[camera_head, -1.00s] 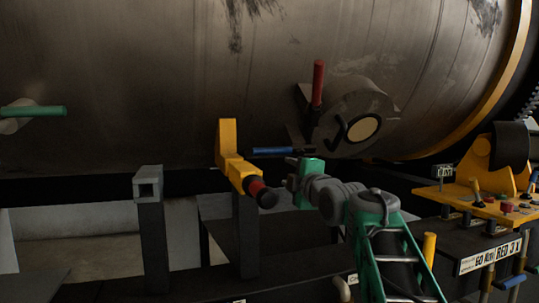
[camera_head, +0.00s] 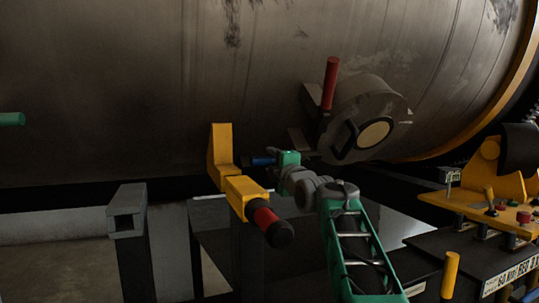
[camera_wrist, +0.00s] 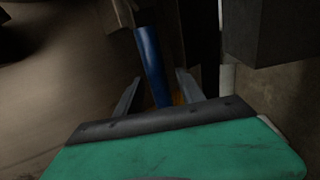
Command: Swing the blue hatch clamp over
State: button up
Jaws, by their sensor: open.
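The blue clamp handle (camera_head: 263,161) lies roughly level below the hatch, partly hidden behind my gripper in the head view. In the wrist view the blue handle (camera_wrist: 150,55) runs down between my two fingers. My gripper (camera_head: 281,160) is open around the lower part of the handle, and its fingers (camera_wrist: 158,85) stand one on each side. I cannot tell whether they touch it. The round grey hatch (camera_head: 378,100) sits on the drum just right of my gripper. A red handle (camera_head: 329,83) stands upright at its left edge.
A yellow bracket (camera_head: 222,146) with a red and black grip (camera_head: 268,223) juts out close left of my gripper. A grey post (camera_head: 128,215) stands further left. A yellow control panel (camera_head: 460,200) is at the right. The big drum (camera_head: 120,90) fills the back.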

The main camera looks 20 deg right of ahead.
jog(key=shift+w+a+r, duration=0.1)
jog(key=shift+w+r, duration=0.05)
jog(key=shift+w, duration=0.25)
grip_shut()
dwell(1.2)
